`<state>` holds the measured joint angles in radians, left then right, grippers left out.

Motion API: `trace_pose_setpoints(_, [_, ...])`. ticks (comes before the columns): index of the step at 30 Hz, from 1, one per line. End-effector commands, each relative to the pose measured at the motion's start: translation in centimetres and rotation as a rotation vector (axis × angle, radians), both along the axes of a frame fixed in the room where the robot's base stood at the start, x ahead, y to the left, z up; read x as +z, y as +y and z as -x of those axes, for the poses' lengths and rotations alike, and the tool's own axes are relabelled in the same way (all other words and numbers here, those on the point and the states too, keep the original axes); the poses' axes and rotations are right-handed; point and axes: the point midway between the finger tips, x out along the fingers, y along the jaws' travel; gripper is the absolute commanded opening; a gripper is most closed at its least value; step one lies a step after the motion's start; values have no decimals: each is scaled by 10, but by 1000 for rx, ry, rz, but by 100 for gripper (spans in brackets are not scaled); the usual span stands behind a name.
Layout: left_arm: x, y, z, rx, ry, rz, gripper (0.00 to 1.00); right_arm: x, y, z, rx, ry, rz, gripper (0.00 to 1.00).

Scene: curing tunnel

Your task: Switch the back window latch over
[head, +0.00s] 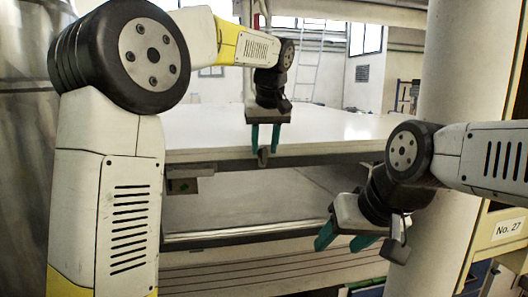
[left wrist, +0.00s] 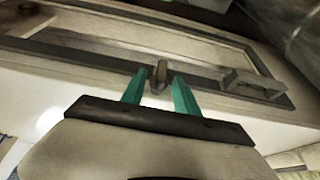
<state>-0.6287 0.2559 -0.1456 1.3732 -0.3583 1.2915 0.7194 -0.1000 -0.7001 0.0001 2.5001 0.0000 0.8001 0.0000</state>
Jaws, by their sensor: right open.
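The window latch (head: 263,157) is a small dark grey knob on the dark frame edge below the white top. It also shows in the left wrist view (left wrist: 160,74). My left gripper (head: 264,148) has its two green fingers apart, one on either side of the latch. In the left wrist view, the latch sits between the fingertips (left wrist: 160,84), with narrow gaps beside it, so the gripper looks open. Whether a finger touches it I cannot tell. My right gripper (head: 345,243) is open and empty, low at the right, away from the latch.
A dark bracket-like handle (left wrist: 255,84) sits on the frame right of the latch in the left wrist view. A broad white top (head: 340,125) spans the middle. A thick pale column (head: 460,90) stands at right, near my right arm. A "No. 27" sign (head: 508,228) is beyond it.

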Motion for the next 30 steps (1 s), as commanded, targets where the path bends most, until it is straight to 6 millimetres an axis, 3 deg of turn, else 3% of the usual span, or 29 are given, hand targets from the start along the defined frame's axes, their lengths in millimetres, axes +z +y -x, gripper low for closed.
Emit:
trace_pose_setpoints(6, [-18, 2, -7, 0, 1, 0, 36, 0, 0, 0, 0, 0, 0, 56])
trace_pose_setpoints(14, [-19, 2, -8, 0, 0, 1, 36, 0, 0, 0, 0, 0, 0, 56])
trace_pose_setpoints(20, [-19, 2, -8, 0, 0, 1, 1, 0, 0, 0, 0, 0, 0, 56])
trace_pose_setpoints(30, [-19, 1, -8, -2, 3, -19, 0, 0, 0, 0, 0, 0, 0, 56])
